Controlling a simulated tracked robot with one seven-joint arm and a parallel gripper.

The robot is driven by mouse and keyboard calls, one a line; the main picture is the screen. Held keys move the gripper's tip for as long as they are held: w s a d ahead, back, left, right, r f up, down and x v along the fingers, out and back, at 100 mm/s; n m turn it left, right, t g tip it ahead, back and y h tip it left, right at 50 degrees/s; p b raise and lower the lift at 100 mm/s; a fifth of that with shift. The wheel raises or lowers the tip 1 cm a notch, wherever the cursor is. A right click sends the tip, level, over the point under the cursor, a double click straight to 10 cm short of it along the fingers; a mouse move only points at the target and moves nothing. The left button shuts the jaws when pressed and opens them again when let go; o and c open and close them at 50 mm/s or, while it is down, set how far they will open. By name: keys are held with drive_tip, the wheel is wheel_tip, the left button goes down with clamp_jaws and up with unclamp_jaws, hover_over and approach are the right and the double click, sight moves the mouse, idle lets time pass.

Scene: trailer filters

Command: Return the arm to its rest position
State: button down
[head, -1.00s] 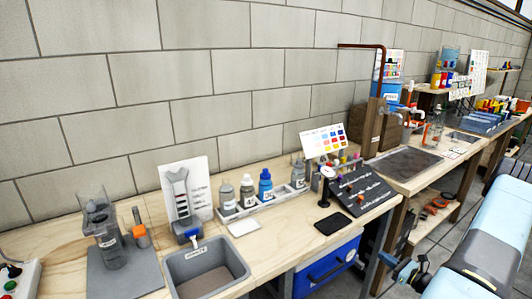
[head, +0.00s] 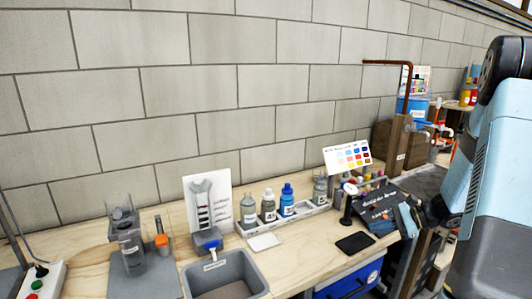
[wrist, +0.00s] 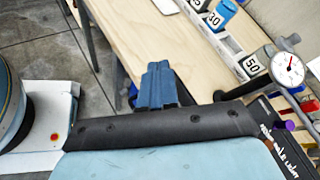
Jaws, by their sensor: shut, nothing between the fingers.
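My arm's large light-blue links fill the right side of the head view. My gripper (head: 407,220) is at the end of the arm, low at the right, in front of the dark panel on the bench. In the wrist view my gripper (wrist: 158,83) shows as blue-grey fingers, close together and empty, over the bench's front edge. I cannot tell from these views how far the arm is from its rest position.
The wooden bench (head: 175,240) runs along a block wall. It holds a grey bin (head: 225,278), a bottle rack (head: 290,222), a black pad (head: 355,243), a dark panel (head: 380,213) and a dial gauge (wrist: 289,68). A blue box (head: 350,280) is under the bench.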

drive_tip(key=s+a+r+n+h, duration=0.3)
drive_tip(key=s+r+n+h, duration=0.1)
drive_tip(key=s+r, duration=0.4)
drive_tip(key=s+a+r+n+t+h, duration=0.1)
drive_tip(key=s+a+r+n+h, duration=0.3)
drive_tip(key=s+r+n, duration=0.2)
drive_tip(key=s+a+r+n+t+h, duration=0.1)
drive_tip(key=s+a+r+n+h, duration=0.3)
drive_tip(key=s+r, duration=0.6)
drive_tip(key=shift+s+n, duration=0.25)
drive_tip(key=shift+n, duration=0.35)
